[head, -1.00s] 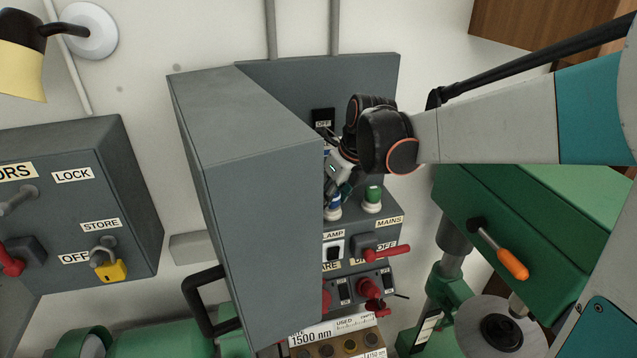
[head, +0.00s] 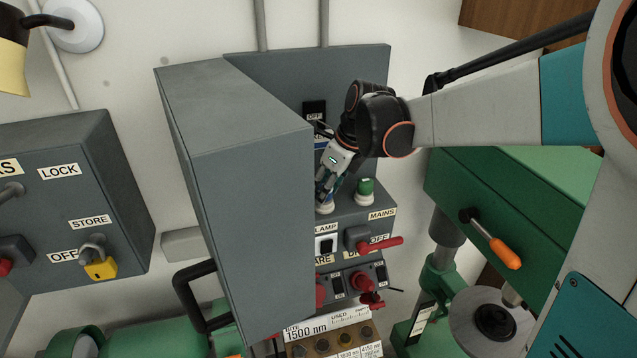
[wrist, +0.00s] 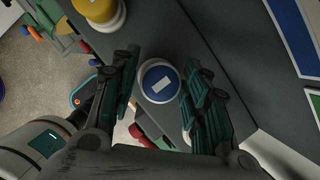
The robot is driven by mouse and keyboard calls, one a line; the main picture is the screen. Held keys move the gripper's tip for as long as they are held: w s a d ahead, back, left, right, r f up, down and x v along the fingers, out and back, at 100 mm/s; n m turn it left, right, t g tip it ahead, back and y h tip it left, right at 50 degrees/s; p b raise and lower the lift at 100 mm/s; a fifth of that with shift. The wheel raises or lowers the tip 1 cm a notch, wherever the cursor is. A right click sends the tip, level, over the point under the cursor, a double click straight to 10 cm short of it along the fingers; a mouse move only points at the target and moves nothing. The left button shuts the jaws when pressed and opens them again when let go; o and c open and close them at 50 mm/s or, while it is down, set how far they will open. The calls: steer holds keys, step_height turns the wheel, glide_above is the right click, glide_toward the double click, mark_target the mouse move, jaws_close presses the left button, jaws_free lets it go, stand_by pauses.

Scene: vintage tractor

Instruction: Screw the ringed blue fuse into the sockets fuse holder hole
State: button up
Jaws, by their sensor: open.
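A blue fuse (wrist: 157,84) with a white rectangle on its top and a pale rim shows in the wrist view, between my two fingers. My gripper (wrist: 162,63) is open, one finger on each side of the fuse, with a visible gap on the left. In the head view my gripper (head: 329,184) points down at the grey switch box, over the fuse's white base (head: 325,209); the fingers cover most of the blue top. A green fuse (head: 365,187) in a white base stands just to the right. I cannot make out the sockets hole.
A large grey panel (head: 240,185) stands close to the left of my gripper. A MAINS switch with a red lever (head: 382,243) sits below. A yellow-topped part (wrist: 98,10) is at the wrist view's upper left. A green machine (head: 510,215) stands at right.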

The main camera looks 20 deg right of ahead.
steer(key=shift+n+y, duration=0.3)
steer(key=shift+n, duration=0.3)
steer(key=shift+w+n+g+b, duration=0.1)
steer(key=shift+n+g+b, duration=0.25)
steer(key=shift+n, duration=0.45)
steer(key=shift+n+g+y, duration=0.3)
steer(key=shift+n+g, duration=0.05)
steer(key=shift+n, duration=0.55)
